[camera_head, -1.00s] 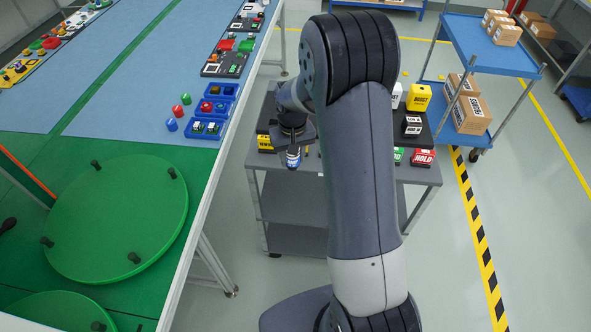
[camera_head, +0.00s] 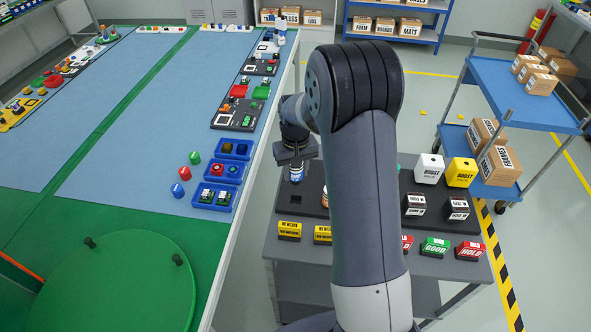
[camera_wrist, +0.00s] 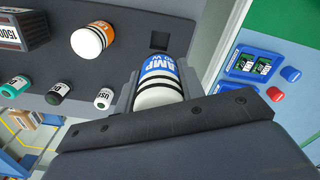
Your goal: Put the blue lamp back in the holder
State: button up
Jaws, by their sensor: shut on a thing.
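My gripper (camera_head: 296,164) is shut on the blue lamp (camera_head: 297,174), a short cylinder with a blue label and white and black bands. In the wrist view the lamp (camera_wrist: 160,72) sits between the jaws. The holder (camera_head: 282,204) is a dark block on the grey cart, with the lamp over its left part in the head view. An empty square socket (camera_wrist: 158,40) shows beside the lamp in the wrist view. An orange lamp (camera_wrist: 93,40) stands in the holder; my arm mostly hides it in the head view. The gap between the blue lamp and the holder is unclear.
Yellow blocks (camera_head: 289,230) line the cart's front left; green (camera_head: 435,247) and red (camera_head: 469,251) ones its front right. Another dark tray (camera_head: 440,222) bears white, yellow and black blocks. The turntable bench with blue bins (camera_head: 211,195) is left of my gripper.

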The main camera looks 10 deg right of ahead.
jog(key=shift+f+b, duration=2.3)
jog(key=shift+f, duration=1.5)
jog(key=shift+f+b, duration=1.1)
jog(key=shift+f, duration=0.2)
jog(key=o, duration=1.2)
jog(key=shift+s, duration=0.1)
notch_tip(320, 180, up, 11)
jog(key=shift+f+b, duration=0.1)
jog(key=shift+b, duration=0.65)
notch_tip(320, 180, down, 11)
jog(key=shift+r+p, duration=0.1)
jog(key=shift+p, duration=0.85)
jog(key=shift+r, duration=0.45)
